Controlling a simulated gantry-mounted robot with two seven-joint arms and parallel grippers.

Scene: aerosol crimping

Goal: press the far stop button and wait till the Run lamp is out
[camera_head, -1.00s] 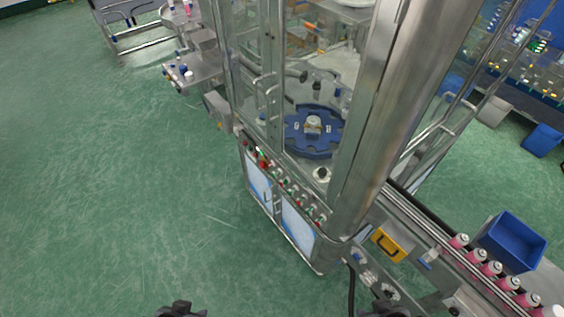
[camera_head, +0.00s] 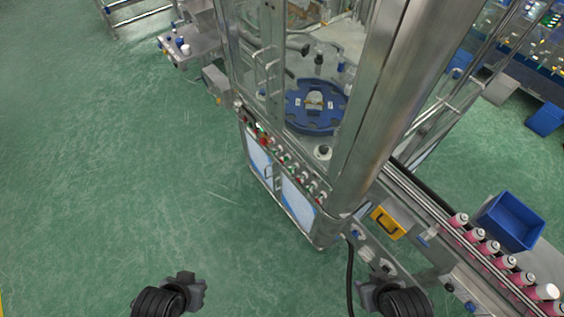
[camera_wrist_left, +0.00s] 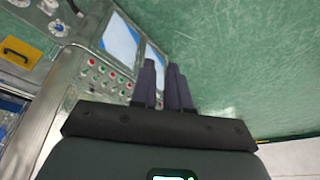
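The control strip (camera_head: 284,157) runs along the machine's front edge, above two pale door panels, with several red and green buttons. A green light (camera_head: 259,127) glows near its far end, with a red button (camera_head: 264,141) close by. Lamp labels are too small to read. My left gripper (camera_head: 187,284) is low in the head view, over the floor and well apart from the strip. In the left wrist view its two dark fingers (camera_wrist_left: 164,82) have a narrow gap and hold nothing; the button rows (camera_wrist_left: 105,76) show beyond them. My right gripper (camera_head: 372,284) is at the bottom; its fingers are unclear.
The steel corner post (camera_head: 405,90) and glazed guards rise above the strip. A conveyor with pink cans (camera_head: 488,247) and a blue bin (camera_head: 511,222) stand at right. A yellow handle (camera_head: 387,222) and black hose (camera_head: 350,275) are near my right gripper. Green floor at left is clear.

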